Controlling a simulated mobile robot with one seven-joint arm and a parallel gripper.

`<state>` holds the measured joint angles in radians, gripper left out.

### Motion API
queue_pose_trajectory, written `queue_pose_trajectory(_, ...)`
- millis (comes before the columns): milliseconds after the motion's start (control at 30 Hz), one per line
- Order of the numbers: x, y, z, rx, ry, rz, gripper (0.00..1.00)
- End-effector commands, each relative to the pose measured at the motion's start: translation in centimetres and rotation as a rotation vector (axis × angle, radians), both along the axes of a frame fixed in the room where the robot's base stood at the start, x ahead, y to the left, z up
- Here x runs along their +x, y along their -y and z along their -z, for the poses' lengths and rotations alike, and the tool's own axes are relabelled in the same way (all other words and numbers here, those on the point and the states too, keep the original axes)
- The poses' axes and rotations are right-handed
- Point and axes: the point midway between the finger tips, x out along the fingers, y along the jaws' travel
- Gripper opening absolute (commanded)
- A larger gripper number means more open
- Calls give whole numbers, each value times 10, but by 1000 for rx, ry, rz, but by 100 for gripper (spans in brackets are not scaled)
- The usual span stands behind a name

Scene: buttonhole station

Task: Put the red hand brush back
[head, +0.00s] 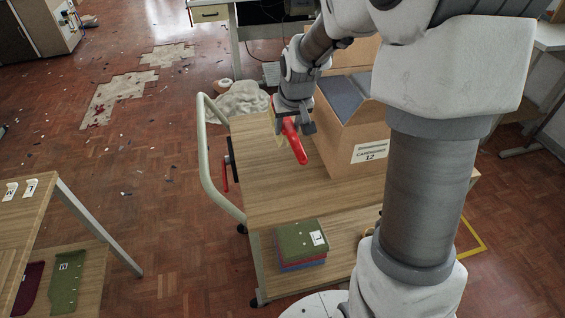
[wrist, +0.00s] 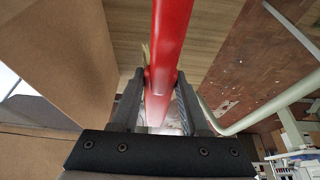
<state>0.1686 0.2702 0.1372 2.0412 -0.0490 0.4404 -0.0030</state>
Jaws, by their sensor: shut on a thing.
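The red hand brush (head: 297,146) is held by my gripper (head: 292,123) above the wooden top of the trolley (head: 257,180). Its red handle slants down and to the right in the head view. In the wrist view the red handle (wrist: 171,35) runs between the two fingers (wrist: 160,90), which are shut on it. A pale part shows beside the gripper in the head view; I cannot tell whether it is bristles. Another red piece (head: 224,176) hangs with a black part at the trolley's left side.
A cardboard box (head: 347,130) labelled 12 stands on the trolley, right of my gripper. A stack of folded cloths (head: 301,240) lies on the lower shelf. The trolley's pale handle rail (head: 204,150) rises at left. A table (head: 40,205) stands at lower left.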

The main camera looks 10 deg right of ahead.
Motion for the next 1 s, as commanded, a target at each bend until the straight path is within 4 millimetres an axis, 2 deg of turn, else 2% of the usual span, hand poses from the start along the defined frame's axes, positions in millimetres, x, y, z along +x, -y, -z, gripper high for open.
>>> queue_pose_trajectory(233, 0, 0, 46, 1, -4, -1, 0)
queue_pose_trajectory(500, 1, 0, 69, 1, -1, -1, 0)
queue_pose_trajectory(700, 0, 0, 98, 1, -3, -1, 0)
queue_pose_trajectory(1000, 1, 0, 100, 1, 0, -1, 0)
